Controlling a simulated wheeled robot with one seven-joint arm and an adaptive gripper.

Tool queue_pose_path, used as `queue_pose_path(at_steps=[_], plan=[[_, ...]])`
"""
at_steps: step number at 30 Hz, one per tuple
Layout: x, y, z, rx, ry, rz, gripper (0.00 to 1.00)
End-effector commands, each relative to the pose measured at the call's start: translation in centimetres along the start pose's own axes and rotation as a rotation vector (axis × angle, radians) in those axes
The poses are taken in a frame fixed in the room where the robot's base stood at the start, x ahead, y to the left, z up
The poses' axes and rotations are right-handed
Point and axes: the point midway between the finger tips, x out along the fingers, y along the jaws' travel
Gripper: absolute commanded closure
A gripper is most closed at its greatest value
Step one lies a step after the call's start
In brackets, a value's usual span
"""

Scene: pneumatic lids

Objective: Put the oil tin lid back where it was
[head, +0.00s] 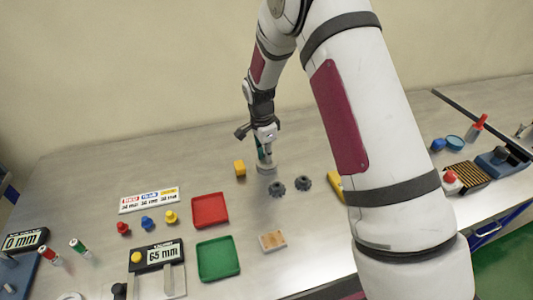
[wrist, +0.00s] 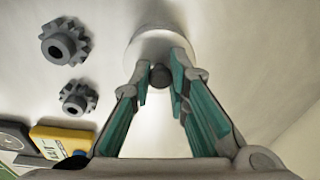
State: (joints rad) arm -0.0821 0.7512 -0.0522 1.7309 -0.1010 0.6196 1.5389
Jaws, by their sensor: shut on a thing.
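My gripper (head: 264,154) points down over the middle of the table, in the head view. In the wrist view its teal fingers (wrist: 161,88) are shut on a dark round knob (wrist: 160,74). The knob is in front of a pale round piece (wrist: 146,43), which looks like the oil tin lid. In the head view a small grey round body (head: 266,169) shows right under the fingers. I cannot tell whether it is the lid alone or the lid on a tin, nor whether it touches the table.
Two dark gears (head: 277,188) (head: 304,183) lie just right of the gripper. Red (head: 210,209) and green trays (head: 218,259) are nearer. A blue round container (head: 454,143) stands far right. The table behind the gripper is clear.

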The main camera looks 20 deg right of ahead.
Motion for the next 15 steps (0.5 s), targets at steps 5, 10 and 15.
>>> queue_pose_path(at_steps=[5, 10, 15], plan=[[0.07, -0.02, 0.01, 0.000, 0.000, 0.000, 1.00], [0.57, 0.01, 0.06, -0.001, 0.000, 0.001, 1.00], [0.70, 0.04, 0.09, -0.001, 0.000, 0.001, 0.64]])
